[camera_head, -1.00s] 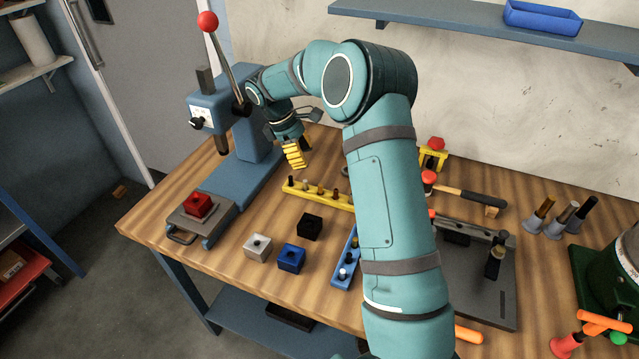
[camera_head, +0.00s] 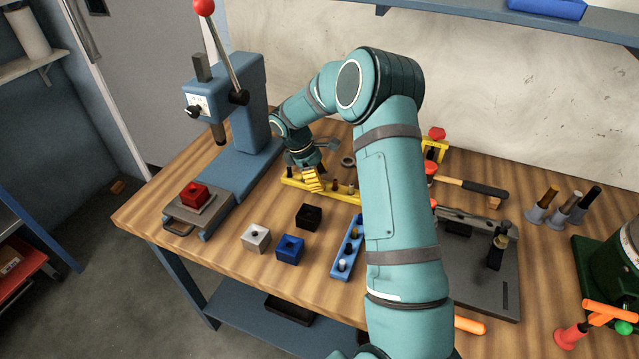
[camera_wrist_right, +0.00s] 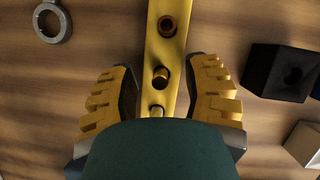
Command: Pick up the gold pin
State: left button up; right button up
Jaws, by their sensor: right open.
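My right gripper (camera_head: 312,180) is open, with yellow ribbed fingers, low over the yellow rack (camera_head: 346,192). In the right wrist view its fingers (camera_wrist_right: 161,95) stand on both sides of the yellow rack (camera_wrist_right: 181,50). A pin with a gold-looking side (camera_wrist_right: 161,76) stands in the rack between the fingers, apparently untouched. A paler pin (camera_wrist_right: 156,110) stands closer to the palm, partly hidden. A copper-brown pin (camera_wrist_right: 168,25) stands farther along the rack, beyond the fingertips. My left gripper is not in view.
A black block (camera_head: 308,217), a grey block (camera_head: 256,237) and a blue block (camera_head: 290,249) lie in front of the rack. A blue rack (camera_head: 342,264) with pins is to the right. The blue press (camera_head: 240,150) stands to the left. A grey ring (camera_wrist_right: 52,22) lies behind the yellow rack.

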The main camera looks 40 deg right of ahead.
jog(key=shift+c, duration=0.5)
grip_shut()
